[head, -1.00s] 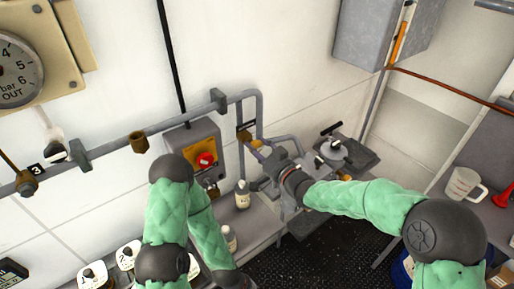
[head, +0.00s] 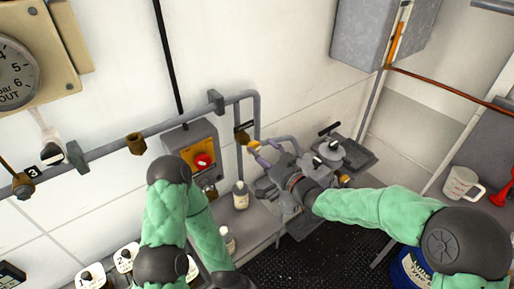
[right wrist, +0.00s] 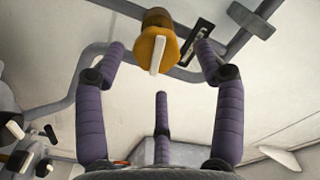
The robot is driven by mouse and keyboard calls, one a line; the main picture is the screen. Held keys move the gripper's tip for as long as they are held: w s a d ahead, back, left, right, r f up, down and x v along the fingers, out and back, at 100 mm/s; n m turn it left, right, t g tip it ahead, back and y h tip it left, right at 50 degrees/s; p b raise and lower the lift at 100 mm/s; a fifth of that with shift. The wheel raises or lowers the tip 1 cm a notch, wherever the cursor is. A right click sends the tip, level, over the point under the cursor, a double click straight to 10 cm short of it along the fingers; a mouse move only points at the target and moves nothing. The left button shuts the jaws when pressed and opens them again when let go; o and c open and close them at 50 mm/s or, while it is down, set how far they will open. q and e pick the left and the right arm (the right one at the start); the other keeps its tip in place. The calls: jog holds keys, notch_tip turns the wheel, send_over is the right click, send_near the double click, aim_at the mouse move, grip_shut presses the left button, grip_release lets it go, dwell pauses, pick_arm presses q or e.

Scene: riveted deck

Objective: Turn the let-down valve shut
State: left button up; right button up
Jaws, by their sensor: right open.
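The valve (head: 253,146) shows small in the head view, a yellow-orange knob on the grey pipe just beyond my right gripper (head: 265,149). In the right wrist view the valve (right wrist: 148,44) is a rounded orange body with a white bar handle pointing down the picture. My right gripper is open, with one purple-padded finger on each side of the valve in that view. A gap shows between each fingertip and the valve, and I see no contact. I cannot tell the exact depth between them. My left arm folds downward in the head view, with its gripper out of frame.
A grey box with a red knob (head: 203,160) is on the wall left of the valve. The grey pipe (head: 180,124) runs along the wall. Bottles (head: 240,195) stand on the ledge below. A clamp-like fixture (head: 330,150) is right of my gripper. A white jug (head: 461,184) stands far right.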

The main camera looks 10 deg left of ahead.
jog(key=v, duration=0.8)
jog(key=shift+s+d, duration=0.15)
jog(key=shift+d, duration=0.05)
jog(key=shift+r, duration=0.1)
